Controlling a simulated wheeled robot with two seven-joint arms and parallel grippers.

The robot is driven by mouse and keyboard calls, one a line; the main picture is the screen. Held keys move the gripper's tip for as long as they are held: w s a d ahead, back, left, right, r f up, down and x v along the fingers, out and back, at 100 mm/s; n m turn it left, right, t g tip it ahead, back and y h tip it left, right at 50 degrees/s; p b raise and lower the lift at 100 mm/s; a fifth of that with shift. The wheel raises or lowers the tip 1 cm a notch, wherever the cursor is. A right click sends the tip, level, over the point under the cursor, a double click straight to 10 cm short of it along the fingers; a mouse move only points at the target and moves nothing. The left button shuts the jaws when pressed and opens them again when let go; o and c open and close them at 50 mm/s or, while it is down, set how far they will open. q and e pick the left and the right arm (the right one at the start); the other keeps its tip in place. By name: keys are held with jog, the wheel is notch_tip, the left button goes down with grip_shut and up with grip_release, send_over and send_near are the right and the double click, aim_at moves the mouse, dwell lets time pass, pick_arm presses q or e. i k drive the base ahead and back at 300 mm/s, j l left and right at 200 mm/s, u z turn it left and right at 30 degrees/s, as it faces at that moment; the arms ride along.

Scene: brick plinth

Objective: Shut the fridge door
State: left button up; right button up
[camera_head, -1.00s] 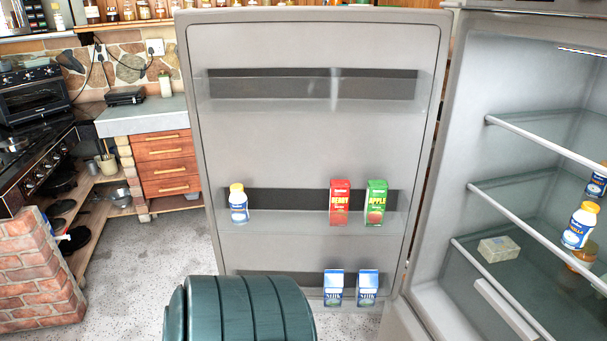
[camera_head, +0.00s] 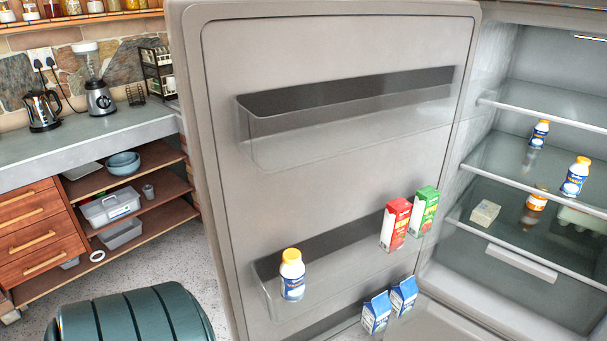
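The fridge door (camera_head: 330,50) stands wide open in the middle of the head view, its inner side facing me. Its shelves hold a white bottle with a yellow cap (camera_head: 292,276), a red carton (camera_head: 395,225), a green carton (camera_head: 424,211) and two blue-and-white milk cartons (camera_head: 376,312). The open fridge (camera_head: 455,200) is at the right, with bottles and a small box (camera_head: 485,213) on its shelves. Neither of my grippers shows in the view.
A counter (camera_head: 90,145) with a kettle (camera_head: 42,110) and a blender (camera_head: 98,95) runs along the left, over wooden drawers (camera_head: 38,230) and open shelves. Bare speckled floor (camera_head: 190,262) lies between the counter and the door.

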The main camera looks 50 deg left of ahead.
aim_at(302, 120)
jog(key=k+j+z, duration=0.1)
jog(key=j, duration=0.35)
jog(key=k+j+z, duration=0.1)
jog(key=j, duration=0.3)
jog(key=k+j+z, duration=0.1)
jog(key=k+j, duration=0.2)
jog(key=j, duration=0.15)
jog(key=k+j+z, duration=0.1)
jog(key=j, duration=0.3)
jog(key=j+z, duration=0.2)
jog(key=j, duration=0.9)
jog(key=i+j, duration=0.15)
jog(key=j, duration=0.15)
jog(key=i+j, duration=0.2)
jog(key=k+z, duration=0.25)
jog(key=k, duration=1)
jog(key=j, duration=0.05)
